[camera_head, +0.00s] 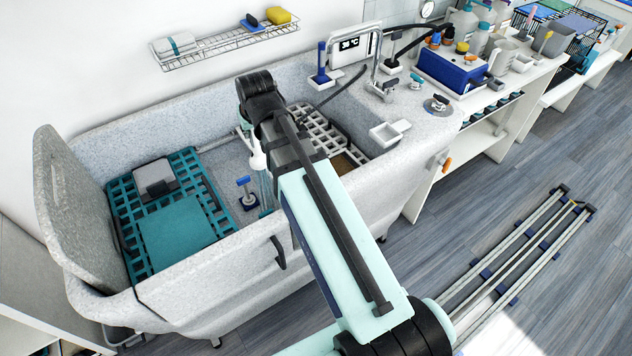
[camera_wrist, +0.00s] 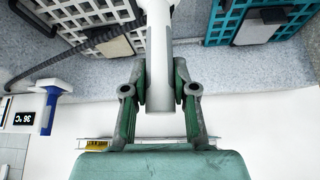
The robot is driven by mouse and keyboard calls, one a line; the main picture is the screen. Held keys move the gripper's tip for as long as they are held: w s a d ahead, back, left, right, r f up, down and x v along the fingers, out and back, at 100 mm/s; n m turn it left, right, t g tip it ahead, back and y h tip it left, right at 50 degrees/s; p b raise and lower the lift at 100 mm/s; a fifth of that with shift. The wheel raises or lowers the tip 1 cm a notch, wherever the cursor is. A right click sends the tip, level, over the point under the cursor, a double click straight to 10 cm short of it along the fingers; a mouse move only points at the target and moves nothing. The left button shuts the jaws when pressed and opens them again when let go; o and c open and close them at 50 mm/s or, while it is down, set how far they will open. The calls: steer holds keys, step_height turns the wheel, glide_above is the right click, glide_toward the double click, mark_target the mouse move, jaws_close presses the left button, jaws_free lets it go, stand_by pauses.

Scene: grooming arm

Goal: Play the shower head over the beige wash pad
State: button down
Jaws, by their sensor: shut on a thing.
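My gripper (camera_wrist: 160,92) is shut on the white handle of the shower head (camera_wrist: 158,50). In the head view the shower head (camera_head: 257,158) hangs over the tub's middle, with a faint bluish stream below it. The stream appears to fall between the two racks, apart from the beige pad. The beige wash pad (camera_head: 345,162) lies on the white grid at the tub's right, partly hidden by my arm. It also shows in the wrist view (camera_wrist: 116,46), at upper left. My fingers are mostly hidden in the head view.
The teal grid (camera_head: 121,213) at the tub's left holds a teal pad (camera_head: 180,232) and a grey pad (camera_head: 155,178). The dark hose (camera_wrist: 75,72) runs beside the shower head. Tub walls surround this area.

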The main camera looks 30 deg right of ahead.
steer(key=shift+r+p, duration=3.95)
steer(key=shift+r, duration=1.55)
steer(key=s+d, duration=0.2)
steer(key=d, duration=0.7)
steer(key=s+d+p, duration=0.1)
steer(key=s+d, duration=0.1)
steer(key=d, duration=0.8)
steer(key=shift+s+d+p, duration=0.25)
steer(key=shift+s+p, duration=0.05)
steer(key=shift+s, duration=0.1)
steer(key=shift+d, duration=0.1)
steer(key=s+d, duration=0.2)
steer(key=d, duration=0.7)
steer(key=s+d, duration=0.2)
steer(key=d, duration=0.8)
steer(key=shift+s+d, duration=0.15)
steer(key=shift+s, duration=0.2)
